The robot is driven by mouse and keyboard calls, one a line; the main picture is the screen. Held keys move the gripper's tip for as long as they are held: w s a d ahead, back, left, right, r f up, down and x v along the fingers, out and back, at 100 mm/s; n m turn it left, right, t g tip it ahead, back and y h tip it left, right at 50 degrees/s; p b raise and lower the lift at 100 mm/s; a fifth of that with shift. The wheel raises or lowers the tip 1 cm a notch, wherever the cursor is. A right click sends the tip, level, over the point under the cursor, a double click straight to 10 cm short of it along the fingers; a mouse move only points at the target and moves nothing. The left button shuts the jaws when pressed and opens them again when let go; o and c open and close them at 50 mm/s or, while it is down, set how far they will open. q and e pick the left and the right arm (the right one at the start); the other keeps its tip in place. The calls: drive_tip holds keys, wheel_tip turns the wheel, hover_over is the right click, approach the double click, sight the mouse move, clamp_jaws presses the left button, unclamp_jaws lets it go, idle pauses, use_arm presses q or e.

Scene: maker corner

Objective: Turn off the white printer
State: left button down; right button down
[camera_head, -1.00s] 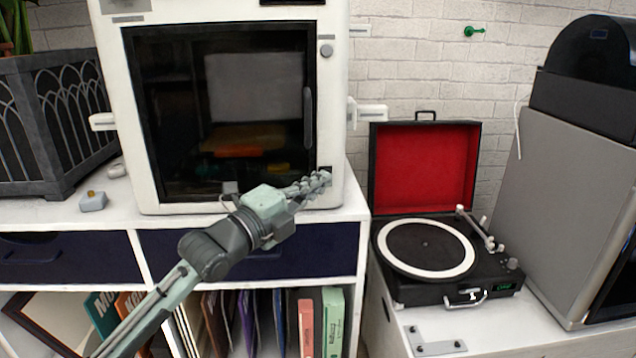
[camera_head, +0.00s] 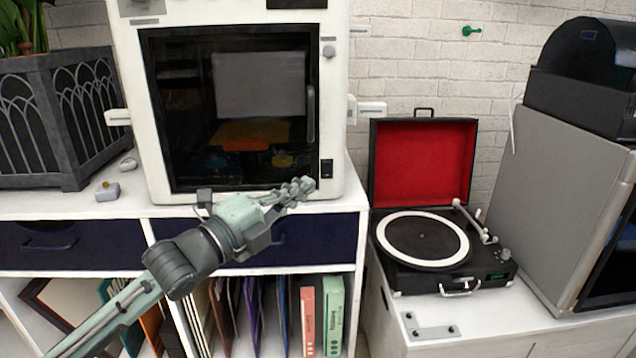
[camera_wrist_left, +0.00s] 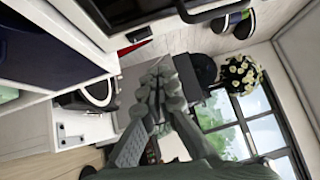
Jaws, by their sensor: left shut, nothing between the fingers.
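The white printer (camera_head: 338,120) stands on the white shelf unit in the head view, with a dark glass door (camera_head: 232,110). A small black switch (camera_head: 327,168) sits at the lower right of its front. A round grey knob (camera_head: 329,52) is at the upper right. My left gripper (camera_head: 306,186) is shut and empty, just left of and slightly below the switch, apart from it in the picture. The gripper (camera_wrist_left: 158,82) also shows in the left wrist view with its fingers together. My right gripper is in neither view.
A record player (camera_head: 440,275) with an open red-lined lid stands to the right. A grey cabinet-like box (camera_head: 545,190) is beyond it. A dark planter (camera_head: 55,115) stands left of the printer. Drawers (camera_head: 70,245) and upright records lie below the shelf top.

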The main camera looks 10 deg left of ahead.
use_arm(q)
drive_tip(key=shift+r+v, duration=0.25)
drive_tip(key=shift+v, duration=0.8)
drive_tip(key=shift+r+v, duration=0.25)
drive_tip(key=shift+v, duration=0.85)
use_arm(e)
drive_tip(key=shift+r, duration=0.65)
